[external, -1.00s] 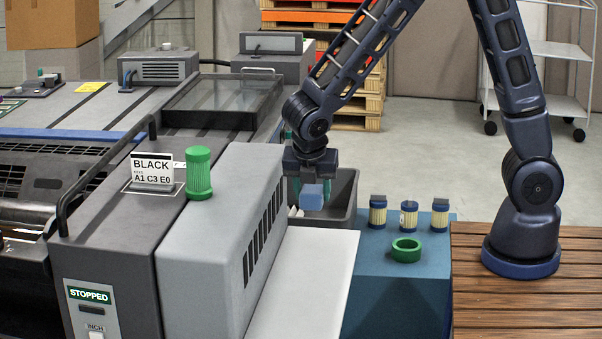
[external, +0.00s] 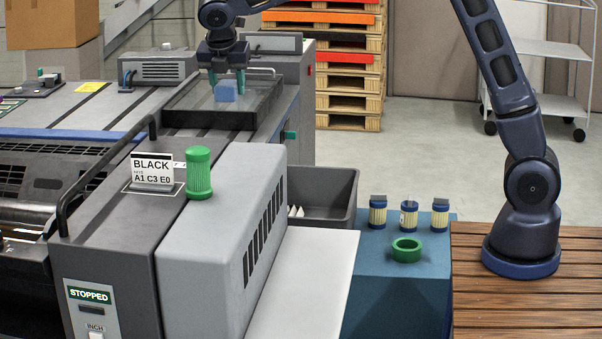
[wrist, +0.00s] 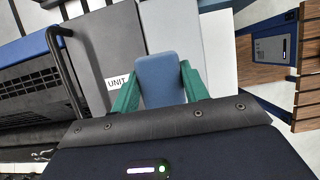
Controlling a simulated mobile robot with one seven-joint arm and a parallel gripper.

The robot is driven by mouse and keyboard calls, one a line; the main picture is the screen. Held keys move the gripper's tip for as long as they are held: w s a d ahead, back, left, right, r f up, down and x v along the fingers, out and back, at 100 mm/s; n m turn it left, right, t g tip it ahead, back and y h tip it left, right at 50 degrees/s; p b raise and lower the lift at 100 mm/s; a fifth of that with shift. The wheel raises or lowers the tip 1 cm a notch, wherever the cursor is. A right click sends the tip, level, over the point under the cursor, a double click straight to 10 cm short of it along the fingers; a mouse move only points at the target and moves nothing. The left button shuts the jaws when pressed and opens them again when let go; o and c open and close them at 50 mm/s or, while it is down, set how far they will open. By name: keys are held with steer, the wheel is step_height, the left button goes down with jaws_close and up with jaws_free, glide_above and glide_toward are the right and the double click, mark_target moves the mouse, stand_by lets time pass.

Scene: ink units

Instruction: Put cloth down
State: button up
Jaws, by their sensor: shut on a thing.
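My gripper (external: 227,82) is shut on a blue cloth (external: 226,91), a small folded block shape. In the external view it hangs over the dark, glass-topped tray area (external: 215,110) at the back of the machine. I cannot tell whether the cloth touches the surface there. In the wrist view the cloth (wrist: 160,80) sits between the two green fingers of my gripper (wrist: 160,90), with the machine below it.
A grey bin (external: 335,200) with white items stands right of the machine's grey cover (external: 225,220). A green cylinder (external: 199,174) stands on the machine. A blue surface (external: 400,285) holds several yellow-and-blue cartridges (external: 408,215) and a green ring (external: 406,250).

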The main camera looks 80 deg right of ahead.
steer(key=r, duration=0.1)
steer(key=w+d+r, duration=0.2)
steer(key=shift+w+d+r, duration=0.2)
steer(key=shift+d+r, duration=0.05)
steer(key=shift+r, duration=0.15)
steer(key=shift+d+f, duration=0.1)
steer(key=shift+f, duration=0.05)
step_height(320, 180, down, 19)
steer(key=shift+f, duration=0.2)
steer(key=o, duration=1)
steer(key=shift+c, duration=0.2)
